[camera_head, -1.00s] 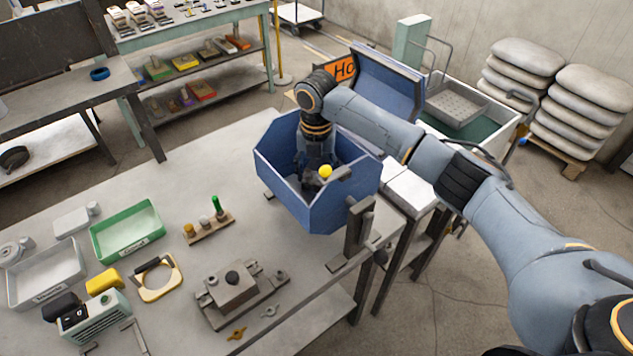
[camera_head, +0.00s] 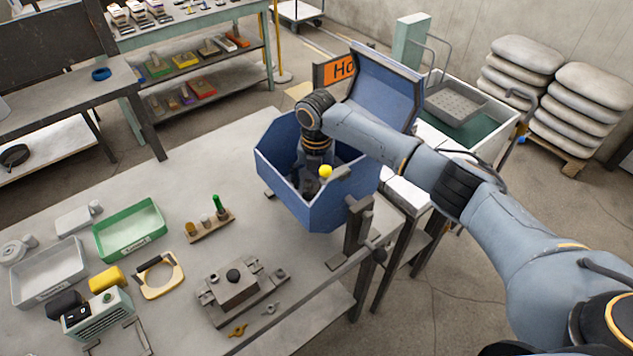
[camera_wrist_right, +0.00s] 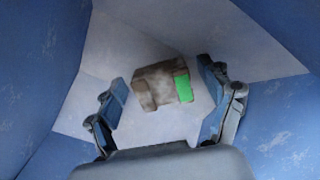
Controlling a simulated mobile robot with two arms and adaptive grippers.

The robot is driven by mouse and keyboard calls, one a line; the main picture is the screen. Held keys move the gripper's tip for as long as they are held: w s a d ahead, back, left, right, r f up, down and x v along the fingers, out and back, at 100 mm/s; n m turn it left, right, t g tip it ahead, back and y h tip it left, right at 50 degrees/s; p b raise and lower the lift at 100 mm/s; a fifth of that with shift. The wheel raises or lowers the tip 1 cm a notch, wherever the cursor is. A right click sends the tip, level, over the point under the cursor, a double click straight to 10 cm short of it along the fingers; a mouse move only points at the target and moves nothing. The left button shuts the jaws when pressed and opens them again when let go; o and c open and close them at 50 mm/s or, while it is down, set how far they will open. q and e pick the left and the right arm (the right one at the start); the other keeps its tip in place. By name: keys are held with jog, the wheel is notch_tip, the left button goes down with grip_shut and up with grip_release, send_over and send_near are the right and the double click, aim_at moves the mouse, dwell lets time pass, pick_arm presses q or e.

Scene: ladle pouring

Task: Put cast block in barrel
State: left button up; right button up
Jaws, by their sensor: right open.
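The blue barrel (camera_head: 312,205) stands on the right end of the table with its hinged lid (camera_head: 375,92) open. My right gripper (camera_head: 316,185) reaches down inside it, its fingers mostly hidden by the barrel wall. In the right wrist view the right gripper (camera_wrist_right: 165,110) is open, one finger on each side. The brownish cast block (camera_wrist_right: 157,85), with a green patch on one side, lies between and beyond the fingers on the barrel's pale floor. The fingers appear apart from it. In the head view the block is hidden inside the barrel. My left gripper is not in view.
The table (camera_head: 155,205) holds a green tray (camera_head: 130,230), a grey tray (camera_head: 48,272), a grey mould (camera_head: 235,287), a yellow-framed tool (camera_head: 160,278) and a small rack of handles (camera_head: 208,224). A clamp stand (camera_head: 358,232) rises beside the barrel. The barrel walls closely surround my right gripper.

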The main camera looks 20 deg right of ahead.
aim_at(316, 184)
jog(key=shift+r, duration=0.1)
notch_tip(316, 184, up, 12)
jog(key=b, duration=0.2)
dwell(0.5)
